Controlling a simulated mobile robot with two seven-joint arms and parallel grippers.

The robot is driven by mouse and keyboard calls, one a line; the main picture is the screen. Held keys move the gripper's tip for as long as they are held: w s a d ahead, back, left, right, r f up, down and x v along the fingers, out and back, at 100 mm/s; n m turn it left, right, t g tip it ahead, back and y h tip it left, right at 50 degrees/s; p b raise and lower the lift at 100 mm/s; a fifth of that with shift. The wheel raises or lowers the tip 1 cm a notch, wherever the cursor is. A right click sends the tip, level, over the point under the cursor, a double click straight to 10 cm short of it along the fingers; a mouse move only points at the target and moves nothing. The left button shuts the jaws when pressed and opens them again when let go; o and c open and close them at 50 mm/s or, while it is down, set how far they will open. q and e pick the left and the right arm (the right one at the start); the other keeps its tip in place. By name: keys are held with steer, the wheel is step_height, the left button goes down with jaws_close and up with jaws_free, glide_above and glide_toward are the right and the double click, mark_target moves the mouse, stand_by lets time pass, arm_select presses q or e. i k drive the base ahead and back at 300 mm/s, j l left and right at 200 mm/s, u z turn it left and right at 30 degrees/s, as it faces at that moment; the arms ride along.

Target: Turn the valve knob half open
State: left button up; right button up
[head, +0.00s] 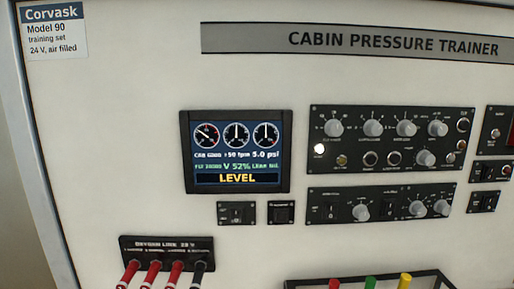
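Several grey round knobs sit on two black panels, and the labels are too small to tell which one is the valve knob. The upper panel (350,150) has a row of knobs, among them a left knob (334,128) and a right knob (438,129). The lower panel (340,192) has a left knob (362,212), a middle knob (418,208) and a right knob (442,207). The display screen (237,152) shows three dials, what looks like "V 52%", and "LEVEL" in yellow. Neither of my grippers is in view.
Below the screen are two small switch plates, left (237,213) and right (281,212). Red and black plugs stick out of the oxygen link block (167,246). A dark rack (310,284) with red, green and yellow pieces stands at the bottom. More panels are cut off at right.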

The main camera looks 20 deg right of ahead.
mark_target(424, 156)
steer(key=z, duration=1.35)
